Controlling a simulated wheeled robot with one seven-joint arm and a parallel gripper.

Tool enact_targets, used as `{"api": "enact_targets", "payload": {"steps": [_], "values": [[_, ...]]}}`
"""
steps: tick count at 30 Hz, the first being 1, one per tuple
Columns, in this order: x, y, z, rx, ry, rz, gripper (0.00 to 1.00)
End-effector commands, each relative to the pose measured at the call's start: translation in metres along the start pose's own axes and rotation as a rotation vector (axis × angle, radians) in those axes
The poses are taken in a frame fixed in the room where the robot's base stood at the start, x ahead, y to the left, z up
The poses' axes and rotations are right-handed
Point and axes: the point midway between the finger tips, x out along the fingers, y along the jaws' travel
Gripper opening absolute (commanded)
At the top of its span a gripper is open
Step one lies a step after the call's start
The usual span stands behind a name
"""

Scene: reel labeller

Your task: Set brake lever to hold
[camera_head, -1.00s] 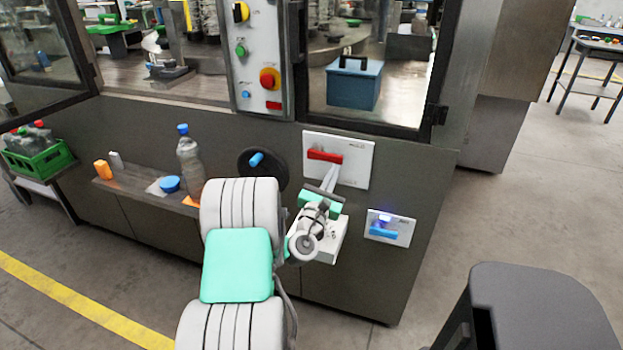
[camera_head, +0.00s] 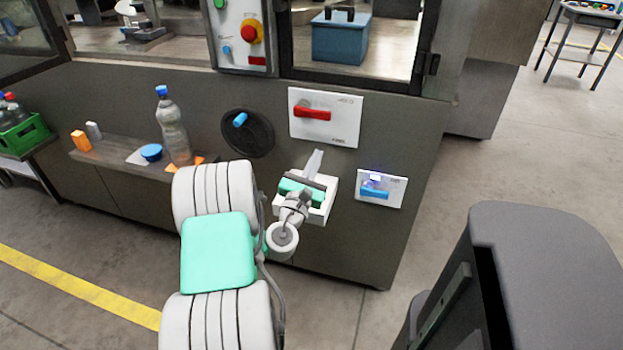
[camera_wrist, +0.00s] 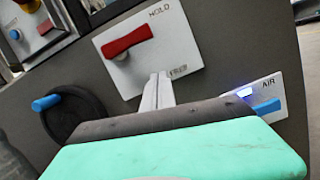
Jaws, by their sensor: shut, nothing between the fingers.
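The brake lever is a red handle (camera_head: 312,112) on a white plate (camera_head: 345,128) on the machine's dark front panel. In the wrist view the red lever (camera_wrist: 128,41) points right and slightly up, on a plate (camera_wrist: 172,50) with "HOLD" at its top and a second word, partly hidden and hard to read, at its lower right. My gripper (camera_head: 315,160) is below the plate in the head view, pointing toward the panel. Its fingers (camera_wrist: 157,90) are shut and empty, below the lever. They overlap the plate's lower edge in the wrist view; no contact with the lever shows.
Right of my gripper is an AIR plate with a blue lever (camera_head: 374,194) and a lit lamp. A black handwheel with a blue knob (camera_head: 240,120) is to the left. A shelf (camera_head: 120,158) with a bottle (camera_head: 172,125) juts out farther left. Open floor lies right.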

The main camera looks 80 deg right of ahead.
Motion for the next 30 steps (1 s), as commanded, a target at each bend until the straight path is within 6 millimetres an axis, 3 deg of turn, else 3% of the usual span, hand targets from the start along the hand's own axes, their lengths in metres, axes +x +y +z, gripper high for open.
{"api": "enact_targets", "payload": {"steps": [10,25,28,30], "values": [[-0.039,-0.002,0.0,0.003,-0.005,0.0,0.0],[-0.042,-0.002,0.002,0.006,-0.002,-0.001,0.0],[-0.038,0.011,0.017,0.121,0.011,-0.019,0.0],[-0.036,0.036,0.036,0.347,0.059,-0.059,0.0]]}}
